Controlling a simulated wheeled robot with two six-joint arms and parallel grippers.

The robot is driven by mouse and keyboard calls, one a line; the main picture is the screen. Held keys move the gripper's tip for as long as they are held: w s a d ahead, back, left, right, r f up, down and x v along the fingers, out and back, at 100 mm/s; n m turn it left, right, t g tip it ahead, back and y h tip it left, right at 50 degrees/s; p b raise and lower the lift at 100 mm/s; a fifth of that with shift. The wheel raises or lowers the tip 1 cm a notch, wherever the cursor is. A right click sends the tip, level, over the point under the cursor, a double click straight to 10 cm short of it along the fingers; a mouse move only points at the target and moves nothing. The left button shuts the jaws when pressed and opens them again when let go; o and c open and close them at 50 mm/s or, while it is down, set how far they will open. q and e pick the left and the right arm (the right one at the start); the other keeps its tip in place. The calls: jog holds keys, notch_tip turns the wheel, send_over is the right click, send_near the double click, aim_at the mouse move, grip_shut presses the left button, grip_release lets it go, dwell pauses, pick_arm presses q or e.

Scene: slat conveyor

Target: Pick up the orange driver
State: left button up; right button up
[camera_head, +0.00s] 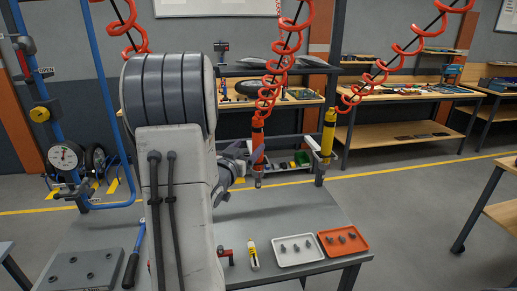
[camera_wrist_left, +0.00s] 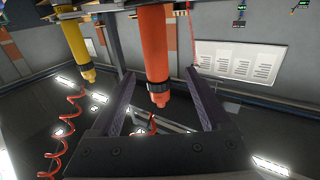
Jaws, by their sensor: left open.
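The orange driver (camera_head: 258,148) hangs upright from a red coiled hose above the far part of the grey bench. In the left wrist view the orange driver (camera_wrist_left: 154,45) has a black band near its lower end and a narrow tip. My left gripper (camera_head: 249,158) is beside the driver in the head view, partly hidden by my arm. In the left wrist view its two fingers (camera_wrist_left: 159,82) are open, one on each side of the driver, with gaps visible. My right gripper is not in view.
A yellow driver (camera_head: 328,132) hangs to the right, also in the left wrist view (camera_wrist_left: 75,40). A white tray (camera_head: 299,259) and an orange tray (camera_head: 359,247) with small parts lie on the grey bench (camera_head: 300,213). A dark frame post stands near the yellow driver.

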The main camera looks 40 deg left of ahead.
aim_at(254, 140)
pick_arm(q)
jog(key=p+x, duration=0.1)
jog(key=x, duration=0.3)
jog(key=shift+w+r, duration=0.1)
jog(key=shift+w, duration=0.15)
jog(key=p+x, duration=0.3)
jog(key=x, duration=0.1)
jog(key=shift+w+d+p, duration=0.1)
jog(key=shift+w+p, duration=0.25)
jog(key=shift+w, duration=0.35)
grip_shut()
